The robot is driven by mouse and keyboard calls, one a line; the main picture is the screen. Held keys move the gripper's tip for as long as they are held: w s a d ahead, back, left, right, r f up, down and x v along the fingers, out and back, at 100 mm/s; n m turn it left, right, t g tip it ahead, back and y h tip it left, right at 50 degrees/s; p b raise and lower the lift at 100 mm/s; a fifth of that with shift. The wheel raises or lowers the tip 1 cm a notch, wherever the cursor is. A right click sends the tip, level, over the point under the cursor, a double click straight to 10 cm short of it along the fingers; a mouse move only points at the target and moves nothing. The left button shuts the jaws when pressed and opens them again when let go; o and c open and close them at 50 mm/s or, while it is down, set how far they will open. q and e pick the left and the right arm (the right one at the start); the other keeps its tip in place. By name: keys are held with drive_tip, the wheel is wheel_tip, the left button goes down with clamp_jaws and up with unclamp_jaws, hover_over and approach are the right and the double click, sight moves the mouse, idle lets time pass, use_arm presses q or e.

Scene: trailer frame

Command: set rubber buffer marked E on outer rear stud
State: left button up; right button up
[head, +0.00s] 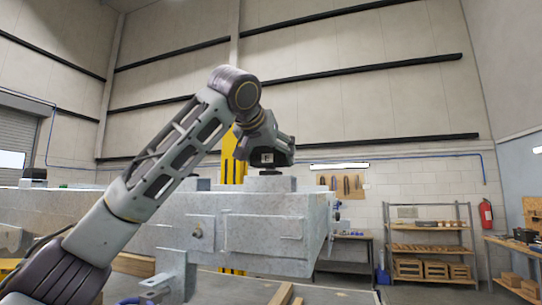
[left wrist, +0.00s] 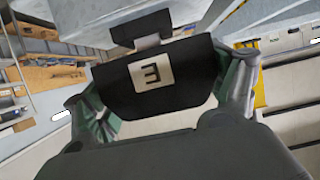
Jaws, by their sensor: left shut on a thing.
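The black rubber buffer (head: 279,159) carries a white label with a black E. It sits between the fingers of my left gripper (head: 268,157), which is shut on it. The left wrist view shows the buffer (left wrist: 190,74) across the gripper (left wrist: 165,92), a finger at each side. In the head view the buffer is just above a raised grey block (head: 276,184) on the trailer frame (head: 170,215). A small dark piece (head: 268,172) shows between buffer and block; I cannot tell whether they touch. No stud can be made out. My right gripper is not in view.
A yellow post (head: 231,171) stands close behind the gripper. A grey bracket (head: 176,272) stands in front of the frame. Shelves with wooden crates (head: 436,269), a tool board (head: 343,186) and a fire extinguisher (head: 486,214) are far behind at right.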

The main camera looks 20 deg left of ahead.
use_arm(q)
drive_tip(key=shift+f+b, duration=0.5)
drive_tip(key=shift+f, duration=0.15)
drive_tip(key=o, duration=1.1)
drive_tip(key=v, duration=1.2)
idle(0.7)
